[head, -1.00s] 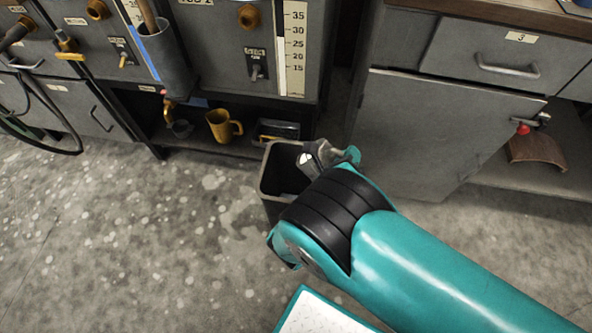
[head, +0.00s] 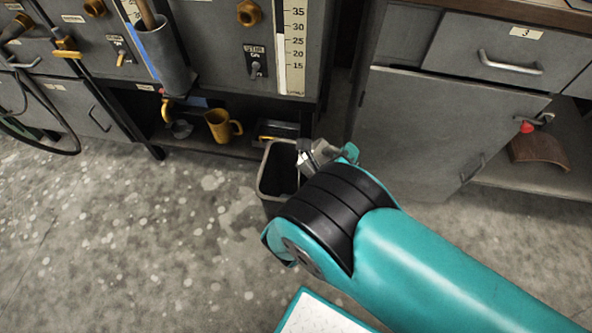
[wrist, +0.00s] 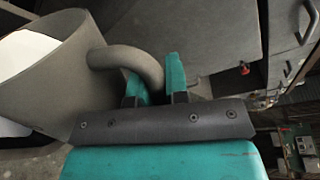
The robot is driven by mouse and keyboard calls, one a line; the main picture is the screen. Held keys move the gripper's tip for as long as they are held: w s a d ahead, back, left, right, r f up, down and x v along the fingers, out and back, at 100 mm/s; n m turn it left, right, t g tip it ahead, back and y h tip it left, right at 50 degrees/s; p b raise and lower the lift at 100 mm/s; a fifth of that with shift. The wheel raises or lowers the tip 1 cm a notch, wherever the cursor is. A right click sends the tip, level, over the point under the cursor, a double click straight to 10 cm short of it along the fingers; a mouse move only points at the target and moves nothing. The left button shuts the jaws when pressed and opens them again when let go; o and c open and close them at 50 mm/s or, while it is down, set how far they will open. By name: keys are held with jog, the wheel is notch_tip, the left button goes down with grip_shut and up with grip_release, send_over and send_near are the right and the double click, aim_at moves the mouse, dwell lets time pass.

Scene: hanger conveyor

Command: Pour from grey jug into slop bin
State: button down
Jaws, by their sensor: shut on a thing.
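My gripper (wrist: 158,82) is shut on the curved handle of the grey jug (wrist: 62,82). In the wrist view the jug fills the left side, tilted in the picture, with a bright white area showing in its mouth. In the head view only a small part of the jug (head: 318,153) shows beyond my wrist, over the right side of the slop bin. The slop bin (head: 264,180) is a dark grey, open-topped bin on the floor; my arm hides its lower right. A thin pale streak shows by the jug over the bin; I cannot tell whether it is liquid.
A low shelf behind the bin holds a yellow jug (head: 220,126) and other items. A grey cabinet (head: 440,130) stands close on the right, with a red-knobbed tap (head: 526,127) beyond it. The speckled floor (head: 130,240) at left is clear.

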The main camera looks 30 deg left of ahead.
jog(key=shift+a+n+b, duration=0.6)
jog(key=shift+b, duration=0.35)
dwell(0.4)
